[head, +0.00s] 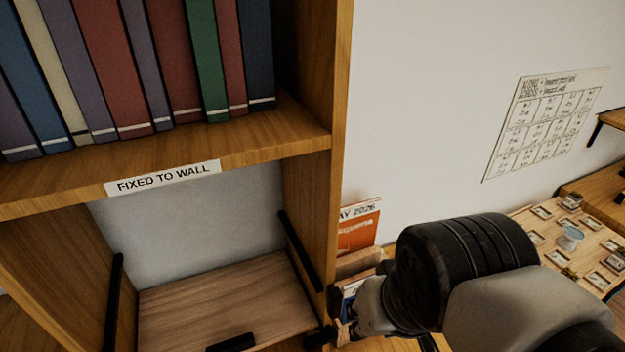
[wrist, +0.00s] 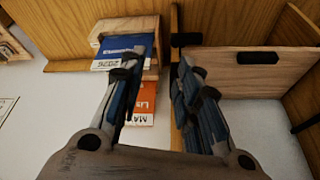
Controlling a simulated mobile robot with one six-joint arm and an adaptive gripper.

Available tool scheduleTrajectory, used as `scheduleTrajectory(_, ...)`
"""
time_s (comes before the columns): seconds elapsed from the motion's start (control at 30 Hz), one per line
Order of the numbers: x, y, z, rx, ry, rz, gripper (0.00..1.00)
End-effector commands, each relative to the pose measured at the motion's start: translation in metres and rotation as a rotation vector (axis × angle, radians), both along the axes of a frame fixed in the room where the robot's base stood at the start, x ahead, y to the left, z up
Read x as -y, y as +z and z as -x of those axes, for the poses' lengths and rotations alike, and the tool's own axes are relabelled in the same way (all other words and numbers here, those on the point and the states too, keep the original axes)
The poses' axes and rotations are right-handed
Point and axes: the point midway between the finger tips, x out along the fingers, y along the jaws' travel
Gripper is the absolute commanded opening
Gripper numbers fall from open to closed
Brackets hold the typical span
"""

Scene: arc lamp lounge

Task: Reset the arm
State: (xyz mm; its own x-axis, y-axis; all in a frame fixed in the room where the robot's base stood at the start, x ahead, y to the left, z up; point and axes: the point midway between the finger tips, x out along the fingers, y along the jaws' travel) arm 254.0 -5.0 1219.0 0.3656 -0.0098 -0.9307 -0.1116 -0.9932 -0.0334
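My gripper (wrist: 155,72) is open in the wrist view, its two dark fingers well apart with nothing held between them. It also shows in the head view (head: 340,312), low beside the right side panel of the bookcase (head: 342,110). In the wrist view the left finger overlaps a wooden holder (wrist: 150,26) with a blue booklet (wrist: 112,50) and an orange one (wrist: 147,103). Whether the finger touches them I cannot tell. The right finger is in front of the open compartment's side. My wrist and forearm hide part of the head view's lower right.
Books (head: 120,60) fill the upper shelf, above a "FIXED TO WALL" label (head: 162,178). Below is a compartment with a wooden panel (head: 225,300) and black rails. A table with small tiles and a cup (head: 570,238) stands right. A chart (head: 545,120) hangs on the wall.

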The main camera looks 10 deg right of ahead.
Motion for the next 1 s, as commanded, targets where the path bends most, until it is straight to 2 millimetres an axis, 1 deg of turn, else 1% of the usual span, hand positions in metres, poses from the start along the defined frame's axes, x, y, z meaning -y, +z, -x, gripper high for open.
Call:
scheduleTrajectory(0.03,-0.0022,-0.0008,0.0070,0.016,0.040,0.013,0.31)
scheduleTrajectory(0.1,-0.0038,-0.0024,0.0130,0.027,0.082,0.027,0.31)
scheduleTrajectory(0.2,-0.0047,-0.0033,0.0165,0.035,0.108,0.037,0.31)
scheduleTrajectory(1.0,-0.0047,-0.0031,0.0164,0.035,0.110,0.038,0.31)
